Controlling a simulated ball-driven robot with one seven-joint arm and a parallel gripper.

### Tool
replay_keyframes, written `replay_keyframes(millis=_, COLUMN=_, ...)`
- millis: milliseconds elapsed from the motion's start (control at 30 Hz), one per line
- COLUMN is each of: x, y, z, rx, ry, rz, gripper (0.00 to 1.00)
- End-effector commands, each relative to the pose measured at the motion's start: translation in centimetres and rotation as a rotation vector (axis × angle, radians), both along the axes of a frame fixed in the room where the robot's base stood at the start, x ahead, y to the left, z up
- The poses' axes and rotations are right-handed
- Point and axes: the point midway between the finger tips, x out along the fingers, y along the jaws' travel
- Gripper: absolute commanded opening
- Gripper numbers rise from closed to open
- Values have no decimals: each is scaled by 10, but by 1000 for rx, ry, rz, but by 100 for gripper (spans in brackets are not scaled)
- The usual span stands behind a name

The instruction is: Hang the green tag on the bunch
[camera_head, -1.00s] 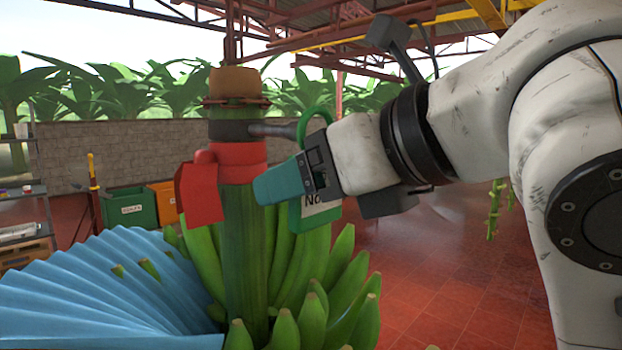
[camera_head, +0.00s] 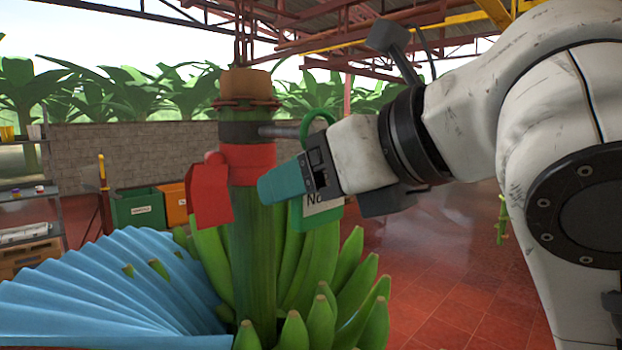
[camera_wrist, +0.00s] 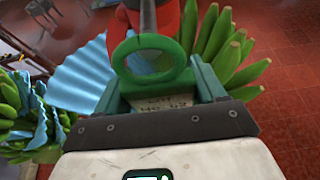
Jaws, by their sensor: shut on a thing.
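The bunch of green bananas (camera_head: 335,290) hangs on a thick green stem (camera_head: 252,245). A black collar (camera_head: 236,132) on the stem carries a grey peg (camera_head: 280,131) pointing right; it also shows in the wrist view (camera_wrist: 148,17). My gripper (camera_head: 283,183) is right of the stem, below peg height, shut on the green tag (camera_head: 322,216). Its teal fingers flank the tag in the wrist view. The tag's green ring (camera_wrist: 150,62) stands upright at the peg's free end. I cannot tell whether the peg enters it. The fingers and wrist hide part of the tag.
A red band with a red flap (camera_head: 210,190) wraps the stem below the collar. A pleated blue sheet (camera_head: 110,290) spreads at the lower left. Green (camera_head: 138,210) and orange (camera_head: 174,203) bins stand behind.

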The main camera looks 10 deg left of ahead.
Motion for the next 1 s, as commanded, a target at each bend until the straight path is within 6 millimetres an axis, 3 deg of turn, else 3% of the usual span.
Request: replay_keyframes(millis=1000, x=5, y=6, z=0, rx=0, ry=0, rz=0, gripper=30)
